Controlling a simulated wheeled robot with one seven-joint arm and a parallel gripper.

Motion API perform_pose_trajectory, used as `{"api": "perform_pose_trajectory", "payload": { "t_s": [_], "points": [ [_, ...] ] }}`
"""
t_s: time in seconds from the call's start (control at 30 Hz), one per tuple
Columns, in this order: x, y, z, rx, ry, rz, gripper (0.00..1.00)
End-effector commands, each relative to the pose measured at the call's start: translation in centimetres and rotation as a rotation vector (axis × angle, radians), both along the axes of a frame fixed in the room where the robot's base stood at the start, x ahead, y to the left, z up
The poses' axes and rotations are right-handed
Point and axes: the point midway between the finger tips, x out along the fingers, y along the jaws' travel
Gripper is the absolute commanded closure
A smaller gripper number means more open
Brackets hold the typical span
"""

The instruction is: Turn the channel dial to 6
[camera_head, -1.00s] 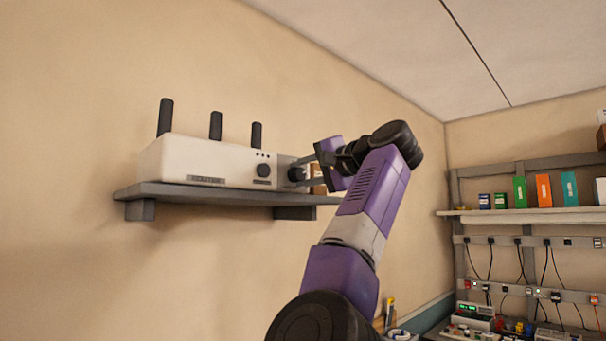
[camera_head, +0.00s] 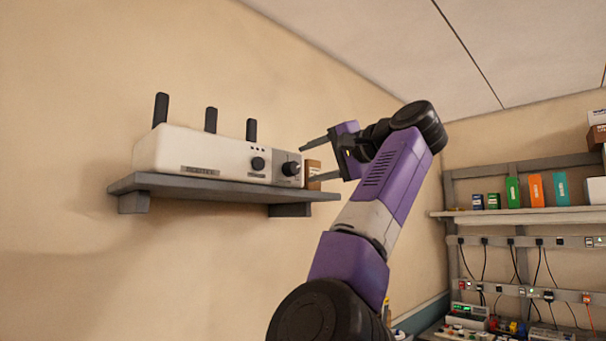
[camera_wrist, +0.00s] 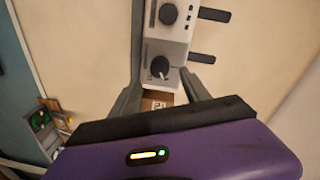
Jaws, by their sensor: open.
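The white router (camera_head: 205,150) stands on a grey wall shelf. A black dial (camera_head: 290,169) sits on the grey panel at its right end; a smaller black knob (camera_head: 257,163) is to its left. My gripper (camera_head: 307,164) is open and empty, its two fingers apart, just right of the dial and clear of it. In the wrist view the dial (camera_wrist: 160,67) shows between the fingers with a pale pointer mark. The numbers around it are too small to read. The knob (camera_wrist: 168,13) also shows there, farther up.
The grey shelf (camera_head: 225,188) runs under the router. A small brown box (camera_head: 313,172) stands on it right of the router, close to the lower finger. Several black antennas (camera_head: 211,119) rise behind the router. Free air lies in front of the shelf.

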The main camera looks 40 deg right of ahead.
Motion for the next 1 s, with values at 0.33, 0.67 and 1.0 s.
{"api": "perform_pose_trajectory", "payload": {
  "t_s": [0.33,0.67,1.0],
  "points": [
    [-2.4,0.0,0.1,0.0,0.001,0.0,0.45],
    [-2.3,0.0,0.2,0.0,0.001,0.0,0.45],
    [-2.4,-1.2,1.7,-0.044,-0.061,-0.048,0.45]
  ]
}}
